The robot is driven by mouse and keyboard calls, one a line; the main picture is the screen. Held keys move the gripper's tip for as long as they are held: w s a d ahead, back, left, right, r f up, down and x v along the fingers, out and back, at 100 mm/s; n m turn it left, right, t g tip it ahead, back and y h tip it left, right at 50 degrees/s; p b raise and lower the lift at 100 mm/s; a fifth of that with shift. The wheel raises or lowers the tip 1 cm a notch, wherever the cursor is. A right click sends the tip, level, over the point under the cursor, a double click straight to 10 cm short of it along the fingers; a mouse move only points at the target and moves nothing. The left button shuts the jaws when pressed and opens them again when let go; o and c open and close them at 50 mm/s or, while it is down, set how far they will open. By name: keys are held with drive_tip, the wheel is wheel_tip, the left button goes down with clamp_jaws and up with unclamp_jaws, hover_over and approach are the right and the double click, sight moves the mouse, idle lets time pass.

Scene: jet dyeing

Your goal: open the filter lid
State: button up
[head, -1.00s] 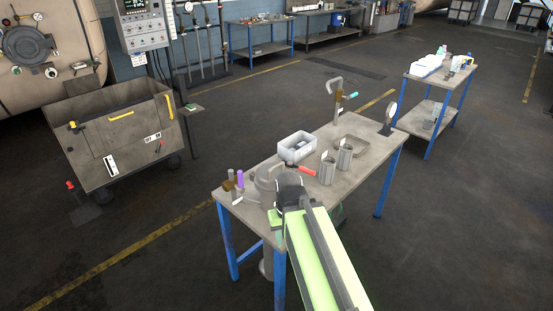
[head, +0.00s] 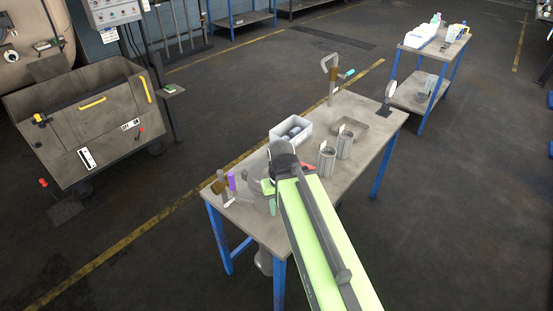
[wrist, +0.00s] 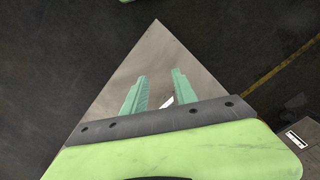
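The grey filter housing (head: 256,187) stands at the near left end of the workbench, mostly hidden by my arm in the head view. Its lid cannot be made out clearly. In the head view my gripper (head: 271,207) is low over this end of the bench, largely covered by my arm. In the wrist view the two teal fingers of my gripper (wrist: 160,77) are apart, with bare bench top and a small white bit between them.
Open floor lies between cart and bench.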

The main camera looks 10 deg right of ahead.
drive_tip(key=w+d+r+m+t+p, duration=0.1)
drive_tip(key=w+r+m+p, duration=0.3)
drive_tip(key=r+p, duration=0.45)
drive_tip(key=w+d+r+m+y+p, duration=0.1)
drive_tip(key=w+r+m+p, duration=0.2)
drive_tip(key=r+p, duration=0.55)
drive_tip(key=w+d+r+m+t+p, duration=0.1)
drive_tip(key=w+r+m+p, duration=0.3)
drive_tip(key=r+p, duration=0.45)
drive_tip(key=w+f+b, duration=0.1)
drive_tip(key=f+b, duration=0.4)
drive_tip(key=b, duration=0.1)
drive_tip(key=w+a+f+b, duration=0.1)
drive_tip(key=f+b, duration=0.5)
drive_tip(key=w+a+f+b, duration=0.1)
drive_tip(key=f+b, duration=0.5)
drive_tip(key=shift+f, duration=0.15)
clamp_jaws()
